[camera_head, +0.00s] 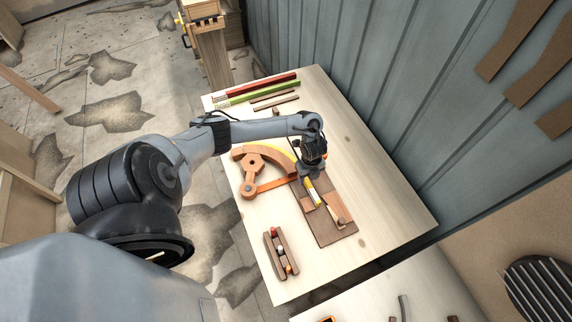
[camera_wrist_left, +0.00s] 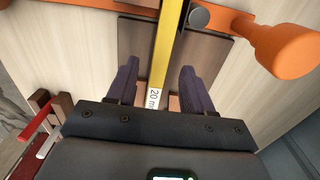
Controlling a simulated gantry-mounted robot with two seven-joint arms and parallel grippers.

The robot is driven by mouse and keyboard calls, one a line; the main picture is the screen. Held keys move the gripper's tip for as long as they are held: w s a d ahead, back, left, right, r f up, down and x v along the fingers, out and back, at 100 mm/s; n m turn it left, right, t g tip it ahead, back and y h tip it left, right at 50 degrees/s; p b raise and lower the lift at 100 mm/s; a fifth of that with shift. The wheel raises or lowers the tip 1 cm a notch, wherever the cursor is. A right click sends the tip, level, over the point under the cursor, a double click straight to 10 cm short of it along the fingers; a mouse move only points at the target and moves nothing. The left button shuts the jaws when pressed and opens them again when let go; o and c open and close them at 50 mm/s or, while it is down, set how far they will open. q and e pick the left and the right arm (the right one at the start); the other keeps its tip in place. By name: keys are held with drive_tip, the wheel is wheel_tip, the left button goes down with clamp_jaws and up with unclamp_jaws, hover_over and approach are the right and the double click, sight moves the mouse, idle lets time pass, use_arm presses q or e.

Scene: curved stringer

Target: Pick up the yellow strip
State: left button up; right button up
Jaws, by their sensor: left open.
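A yellow strip with a white printed label at one end lies over a brown board on the table. In the left wrist view the yellow strip (camera_wrist_left: 168,42) runs lengthwise between the fingers of my left gripper (camera_wrist_left: 158,68), with a visible gap on each side. My left gripper is open and holds nothing. In the head view my left gripper (camera_head: 309,174) is over the brown board (camera_head: 335,235), and part of the yellow strip (camera_head: 311,188) shows just in front of it. My right gripper is in neither view.
An orange wooden arc with a yellow edge (camera_head: 273,145) and an orange jig arm (camera_head: 252,175) lie left of the board. Red (camera_head: 275,82) and green (camera_head: 262,93) strips lie at the far end. A small wooden rack (camera_head: 280,255) stands near. The table's right side is clear.

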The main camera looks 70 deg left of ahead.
sight(307, 181)
use_arm(q)
wheel_tip(307, 181, down, 4)
drive_tip(key=shift+f, duration=0.1)
clamp_jaws()
idle(0.4)
